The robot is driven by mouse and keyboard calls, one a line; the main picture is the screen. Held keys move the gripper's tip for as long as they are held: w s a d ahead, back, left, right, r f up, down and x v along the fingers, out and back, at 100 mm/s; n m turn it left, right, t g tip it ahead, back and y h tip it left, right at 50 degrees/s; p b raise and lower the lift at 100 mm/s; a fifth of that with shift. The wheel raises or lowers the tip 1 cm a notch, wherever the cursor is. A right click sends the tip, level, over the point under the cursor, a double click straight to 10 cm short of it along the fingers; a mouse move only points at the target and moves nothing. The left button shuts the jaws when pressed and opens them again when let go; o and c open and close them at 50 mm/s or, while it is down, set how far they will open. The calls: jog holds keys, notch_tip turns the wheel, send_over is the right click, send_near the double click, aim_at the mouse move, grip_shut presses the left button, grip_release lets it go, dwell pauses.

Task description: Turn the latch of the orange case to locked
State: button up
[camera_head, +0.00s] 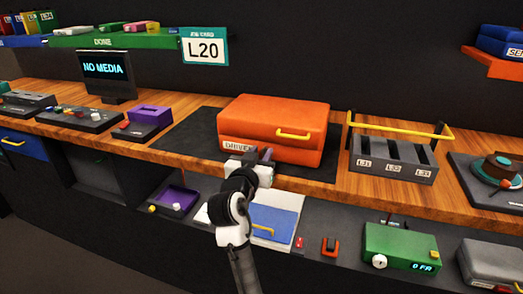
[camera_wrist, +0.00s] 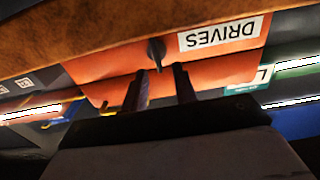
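The orange case (camera_head: 275,122) sits closed on a dark mat on the wooden counter, with a yellow handle on its front. In the wrist view, which looks upside down, the orange case (camera_wrist: 110,66) shows a white DRIVES label (camera_wrist: 220,34). Its small dark latch (camera_wrist: 156,50) is beside that label. My gripper (camera_head: 267,155) is at the case's front, partly covering the area by the label. In the wrist view my gripper (camera_wrist: 160,72) is open, with the latch's tip near the gap between its fingertips. I cannot tell whether they touch. The latch is hidden in the head view.
A grey rack (camera_head: 392,158) with a yellow bar stands right of the case. A purple box device (camera_head: 148,118) and a monitor (camera_head: 106,72) are to the left. Below the counter edge are a blue folder (camera_head: 272,222) and a green device (camera_head: 400,247).

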jog(key=shift+w+d, duration=0.15)
jog(key=shift+w, duration=0.35)
grip_shut()
